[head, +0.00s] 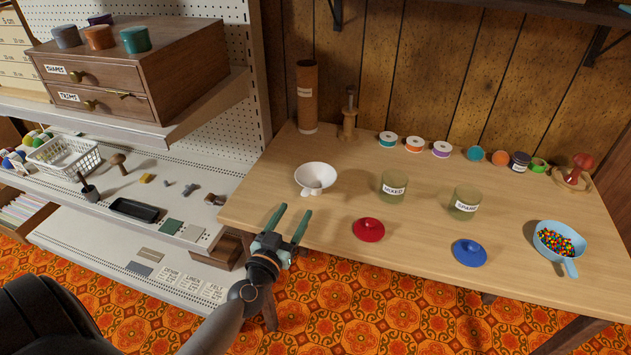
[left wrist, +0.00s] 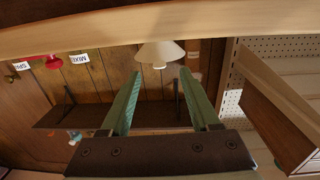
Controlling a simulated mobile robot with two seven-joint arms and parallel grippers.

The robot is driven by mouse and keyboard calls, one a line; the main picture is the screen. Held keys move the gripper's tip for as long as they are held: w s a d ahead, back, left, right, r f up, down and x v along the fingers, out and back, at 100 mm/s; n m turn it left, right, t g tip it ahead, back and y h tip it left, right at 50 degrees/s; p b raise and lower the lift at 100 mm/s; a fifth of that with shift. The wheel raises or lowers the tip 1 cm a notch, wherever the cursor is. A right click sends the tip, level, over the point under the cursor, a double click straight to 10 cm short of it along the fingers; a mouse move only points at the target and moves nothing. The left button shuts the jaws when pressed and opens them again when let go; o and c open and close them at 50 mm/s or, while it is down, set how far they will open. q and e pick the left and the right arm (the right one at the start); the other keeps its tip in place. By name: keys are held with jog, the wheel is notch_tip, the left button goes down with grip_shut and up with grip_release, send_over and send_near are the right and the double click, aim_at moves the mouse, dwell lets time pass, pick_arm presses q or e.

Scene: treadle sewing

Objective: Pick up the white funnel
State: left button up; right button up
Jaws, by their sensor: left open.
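The white funnel (head: 316,175) sits on the wooden table near its left end, with its wide mouth facing up. In the left wrist view the funnel (left wrist: 160,52) appears beyond the fingertips, roughly midway between them. My left gripper (head: 296,208) is open and empty at the table's front left edge, nearer the camera than the funnel. Its two green fingers (left wrist: 158,95) are spread apart and do not touch the funnel. My right gripper is not in view.
To the funnel's right stand the jars labelled MIXED (head: 394,188) and SPARE (head: 464,203). A red lid (head: 368,230) and a blue lid (head: 469,252) lie in front. A brown cylinder (head: 307,95) stands behind. A shelf unit (head: 172,160) is at left. The tabletop around the funnel is clear.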

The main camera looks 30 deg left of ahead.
aim_at(304, 196)
pick_arm(q)
jog(key=shift+w+a+r, duration=0.1)
jog(key=shift+w+a, duration=0.1)
jog(key=shift+w, duration=0.85)
jog(key=shift+w+a+r, duration=0.1)
jog(key=shift+w+a, duration=0.05)
jog(key=shift+w, duration=0.85)
jog(key=shift+w+a, duration=0.2)
jog(key=shift+w, duration=0.85)
jog(key=shift+c, duration=0.2)
grip_shut()
